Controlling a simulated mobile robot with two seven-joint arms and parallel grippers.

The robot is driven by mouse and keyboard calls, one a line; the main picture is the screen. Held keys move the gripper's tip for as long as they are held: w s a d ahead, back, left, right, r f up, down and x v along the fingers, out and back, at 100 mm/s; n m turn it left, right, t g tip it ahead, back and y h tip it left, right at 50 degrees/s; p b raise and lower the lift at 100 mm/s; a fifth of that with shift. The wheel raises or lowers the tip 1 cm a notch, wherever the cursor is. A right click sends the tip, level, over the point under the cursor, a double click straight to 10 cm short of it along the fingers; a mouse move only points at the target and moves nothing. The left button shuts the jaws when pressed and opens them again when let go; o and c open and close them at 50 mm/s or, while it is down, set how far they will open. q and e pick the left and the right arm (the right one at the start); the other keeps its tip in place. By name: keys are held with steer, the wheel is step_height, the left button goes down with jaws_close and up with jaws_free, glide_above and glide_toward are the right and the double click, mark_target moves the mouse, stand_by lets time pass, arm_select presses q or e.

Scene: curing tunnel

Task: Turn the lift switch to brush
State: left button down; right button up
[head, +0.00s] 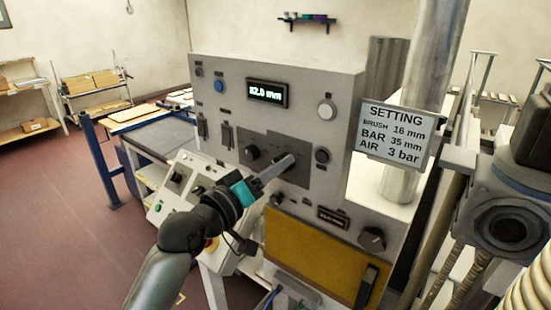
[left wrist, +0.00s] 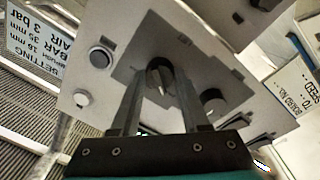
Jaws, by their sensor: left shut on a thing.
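The control panel (head: 230,88) fills the middle of the head view. My left gripper (head: 287,163) reaches in front of its dark grey plate (head: 299,177). In the left wrist view my left gripper (left wrist: 158,88) is shut on a dark switch knob (left wrist: 158,73), with one finger on each side. The gripper hides most of this knob in the head view. Its label and pointed position are too small to read. A second dark knob (head: 252,152) sits to its left on the same plate. My right gripper is not in view.
A display (head: 267,93) reads about 32.0 mm. A setting sign (head: 396,134) lists brush 16 mm, bar 35 mm, air 3 bar. A lower console (head: 168,207) with knobs stands left of the panel. A yellow panel (head: 310,258) is below. Floor at the left is clear.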

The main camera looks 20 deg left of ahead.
arm_select(q)
steer(key=shift+n, duration=0.4)
steer(key=shift+c, duration=2)
jaws_free()
steer(key=b+v, duration=0.1)
steer(key=v, duration=1.4)
steer(key=shift+f, duration=0.15)
